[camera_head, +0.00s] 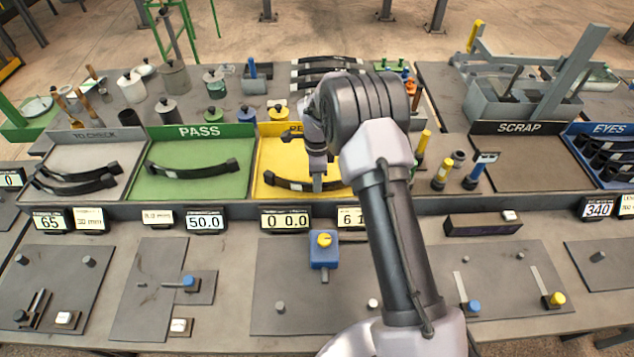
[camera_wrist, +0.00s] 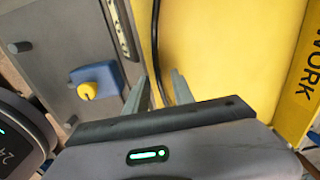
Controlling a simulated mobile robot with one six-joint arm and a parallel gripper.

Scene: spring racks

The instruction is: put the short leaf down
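The yellow tray (camera_head: 262,160) holds a black, slightly curved leaf (camera_head: 290,184) along its near edge. The leaf's right part is hidden behind my arm in the head view. My gripper (camera_head: 318,184) points down over the leaf, at the near side of the tray. In the wrist view, my two fingertips (camera_wrist: 159,76) stand apart, one on each side of the dark leaf strip (camera_wrist: 156,45). A gap of yellow shows between the right finger and the leaf. The leaf seems to lie on the tray, with the gripper open around it.
The green PASS tray (camera_head: 190,184) holds one leaf, and the TO CHECK tray (camera_head: 115,156) holds leaves too. The SCRAP tray (camera_head: 520,163) looks empty. Digital displays (camera_head: 285,219) line the near ledge. A blue block with a yellow knob (camera_head: 323,250) stands in front.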

